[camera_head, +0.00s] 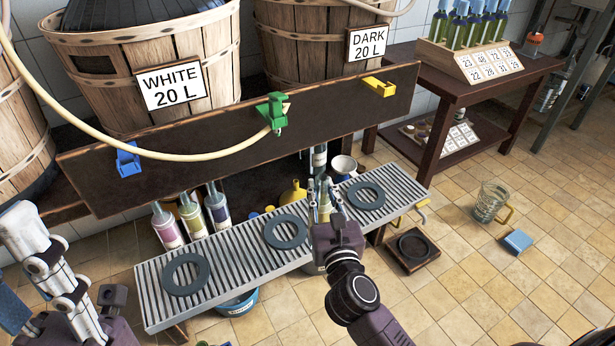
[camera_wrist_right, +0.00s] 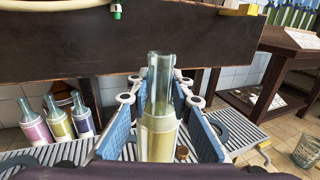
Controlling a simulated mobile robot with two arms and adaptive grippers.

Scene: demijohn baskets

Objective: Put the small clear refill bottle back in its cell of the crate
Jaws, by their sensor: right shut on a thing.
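My right gripper (camera_head: 323,192) is shut on a small clear bottle (camera_wrist_right: 159,130) with a pale yellowish label. In the right wrist view the bottle stands upright between the blue finger pads, its open neck upward. In the head view its neck (camera_head: 319,157) shows just above the fingers, over the slatted bench; its lower part is hidden. A wooden crate (camera_head: 437,57) with number labels and several blue-topped bottles stands on the brown table at the upper right; its cells are mostly hidden. My left gripper (camera_head: 62,285) is at the lower left, partly cut off; its opening is unclear.
The grey slatted bench (camera_head: 225,252) carries several dark rings. Three labelled bottles (camera_head: 190,217) stand behind it at left. A glass jug (camera_head: 490,202) and blue block (camera_head: 517,241) are on the tiled floor.

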